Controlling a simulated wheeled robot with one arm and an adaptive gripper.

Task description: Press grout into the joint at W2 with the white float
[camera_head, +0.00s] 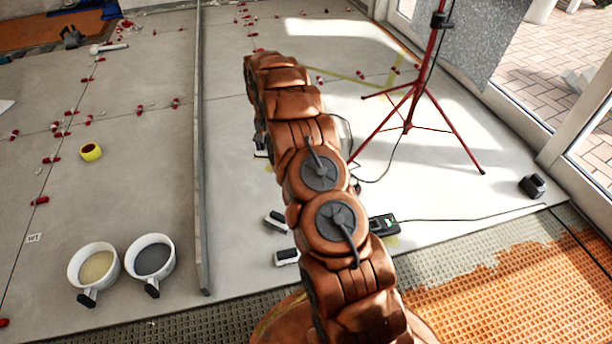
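My arm rises through the middle of the view, and my gripper does not show. Two small blocks with white faces and dark parts lie on the tiles left of the arm, an upper one (276,221) and a lower one (287,257). I cannot tell whether either is the white float. Another small light and dark item (261,146) is partly hidden behind the arm. Two white buckets stand at the lower left, one with beige contents (75,265) and one with dark grey contents (133,255). A small label (33,238) lies by a joint; it may read W1. I see no W2 label.
A long grey straightedge (200,150) lies across the tiles. Red levelling clips (56,127) line the joints. A yellow tape roll (91,152) lies at left. A red tripod (408,125) stands at right. A dark device (383,225) with a cable lies right of the arm.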

